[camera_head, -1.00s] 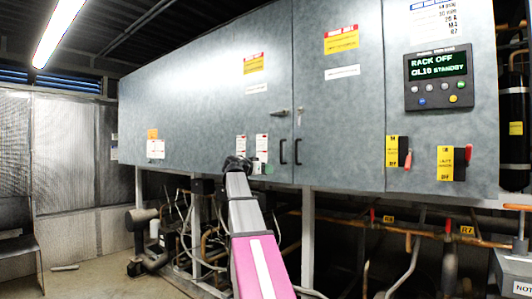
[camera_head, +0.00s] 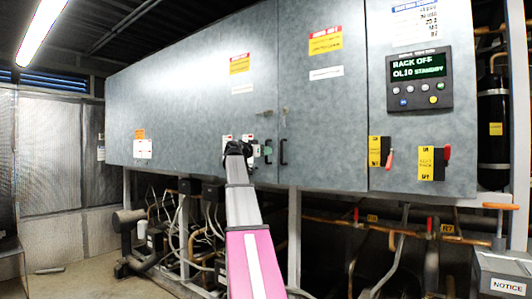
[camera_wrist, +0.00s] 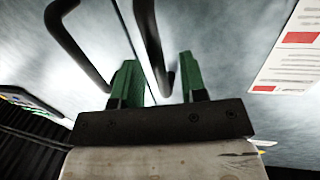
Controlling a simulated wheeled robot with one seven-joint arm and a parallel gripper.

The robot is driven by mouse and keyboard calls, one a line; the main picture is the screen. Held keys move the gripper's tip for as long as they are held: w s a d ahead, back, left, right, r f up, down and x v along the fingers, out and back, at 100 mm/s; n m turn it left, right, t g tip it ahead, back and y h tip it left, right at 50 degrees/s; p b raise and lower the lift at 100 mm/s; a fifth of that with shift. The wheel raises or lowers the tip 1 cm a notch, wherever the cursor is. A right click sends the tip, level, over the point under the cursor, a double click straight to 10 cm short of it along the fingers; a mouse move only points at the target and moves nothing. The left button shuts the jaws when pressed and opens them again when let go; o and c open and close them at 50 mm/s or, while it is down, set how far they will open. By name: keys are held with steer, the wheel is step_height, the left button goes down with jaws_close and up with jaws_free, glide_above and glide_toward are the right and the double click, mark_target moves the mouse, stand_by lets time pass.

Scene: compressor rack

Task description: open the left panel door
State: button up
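The left panel door (camera_head: 190,105) is a large grey-blue panel that looks shut and flush with the right door (camera_head: 322,100). Its black bar handle (camera_head: 268,151) is close to the seam, partly hidden by my gripper in the head view. In the wrist view the left door's handle (camera_wrist: 151,45) reaches down between the two green fingertips of my gripper (camera_wrist: 160,85). The fingers are apart, with a gap visible around the bar. The right door's handle (camera_head: 283,151) stands just beside; in the wrist view it is the bar (camera_wrist: 72,45) outside the fingers, at left.
Paper labels (camera_head: 227,143) are on the door beside my gripper. A control display (camera_head: 418,78) and yellow-backed switches (camera_head: 380,152) are at right. Pipes and hoses run below the cabinet.

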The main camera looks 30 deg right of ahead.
steer(key=shift+w+d, duration=0.1)
steer(key=shift+d, duration=0.6)
jaws_close()
steer(key=shift+a, duration=0.1)
